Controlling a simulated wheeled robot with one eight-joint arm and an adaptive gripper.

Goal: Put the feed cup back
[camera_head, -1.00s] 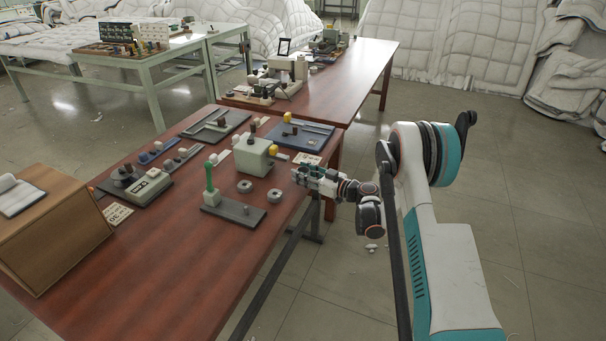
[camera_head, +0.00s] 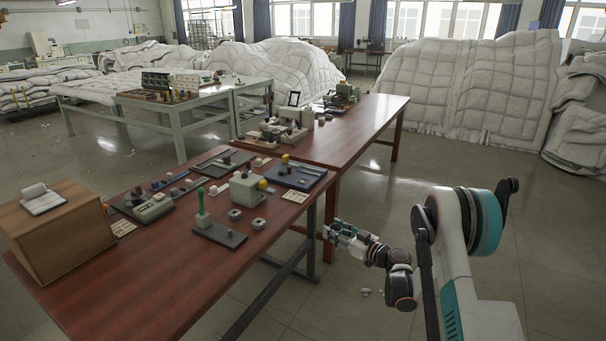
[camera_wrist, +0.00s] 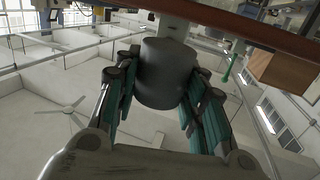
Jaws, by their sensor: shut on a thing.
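My gripper (camera_head: 343,236) is off the right edge of the near red-brown table (camera_head: 110,290), over the floor gap. In the wrist view its teal-padded fingers (camera_wrist: 160,100) are shut on a dark grey cylinder (camera_wrist: 165,70), which I take to be the feed cup. The fingers press on both its sides. In the head view the cup is too small and hidden by the fingers to make out. On the table stand a grey-green box machine with a yellow knob (camera_head: 245,190) and a dark base plate with a green handle (camera_head: 219,235).
Two grey rings (camera_head: 258,224) lie near the table's right edge. A blue tray (camera_head: 297,176), a grey device (camera_head: 153,207) and a wooden box (camera_head: 62,230) share the table. A second red-brown table (camera_head: 360,115) stands behind. White duvet heaps (camera_head: 460,85) line the back.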

